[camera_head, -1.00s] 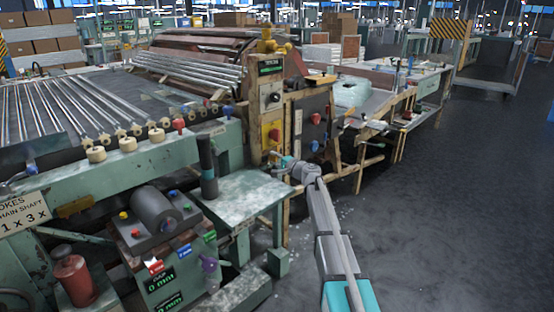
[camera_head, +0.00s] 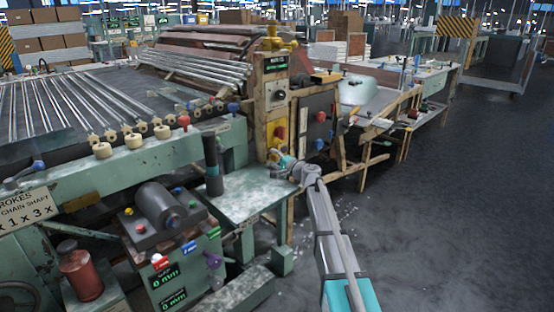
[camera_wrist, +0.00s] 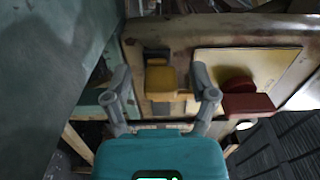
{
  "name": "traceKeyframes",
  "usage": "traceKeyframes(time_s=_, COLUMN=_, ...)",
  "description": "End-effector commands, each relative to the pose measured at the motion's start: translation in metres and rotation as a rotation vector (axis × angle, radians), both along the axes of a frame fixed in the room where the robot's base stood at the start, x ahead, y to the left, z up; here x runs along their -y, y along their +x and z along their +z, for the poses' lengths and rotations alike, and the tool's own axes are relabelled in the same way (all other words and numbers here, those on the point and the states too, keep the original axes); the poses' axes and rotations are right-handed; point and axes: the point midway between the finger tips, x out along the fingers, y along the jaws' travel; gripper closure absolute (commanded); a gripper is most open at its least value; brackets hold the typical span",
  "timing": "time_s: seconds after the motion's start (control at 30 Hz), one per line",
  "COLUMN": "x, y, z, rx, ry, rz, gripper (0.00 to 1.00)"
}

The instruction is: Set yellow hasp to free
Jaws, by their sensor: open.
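The yellow block (camera_wrist: 161,79), which looks like the yellow hasp, sits on a worn cream panel (camera_wrist: 220,30) in the wrist view. My gripper (camera_wrist: 160,82) is open, with one grey finger on each side of the block. I cannot tell whether the fingers touch it. In the head view my gripper (camera_head: 277,158) is at the lower part of the cream control post (camera_head: 260,110). The hasp cannot be made out clearly there.
A yellow plate (camera_head: 278,130) with a red knob is just above my gripper; the red knob (camera_wrist: 238,86) is close to the right finger. A green side table (camera_head: 245,195) stands below left. The floor at right (camera_head: 440,220) is clear.

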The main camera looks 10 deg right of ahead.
Motion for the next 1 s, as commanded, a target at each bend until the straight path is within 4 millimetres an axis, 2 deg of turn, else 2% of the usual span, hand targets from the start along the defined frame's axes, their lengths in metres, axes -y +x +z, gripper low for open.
traceKeyframes(time_s=0.17, x=0.001, y=-0.001, z=0.000, rx=0.000, ry=0.000, rz=-0.001, gripper=0.26)
traceKeyframes(time_s=0.37, x=0.009, y=-0.012, z=0.000, rx=0.000, ry=0.000, rz=-0.002, gripper=0.26)
traceKeyframes(time_s=1.0, x=0.062, y=-0.086, z=0.000, rx=-0.001, ry=-0.001, rz=0.000, gripper=0.26)
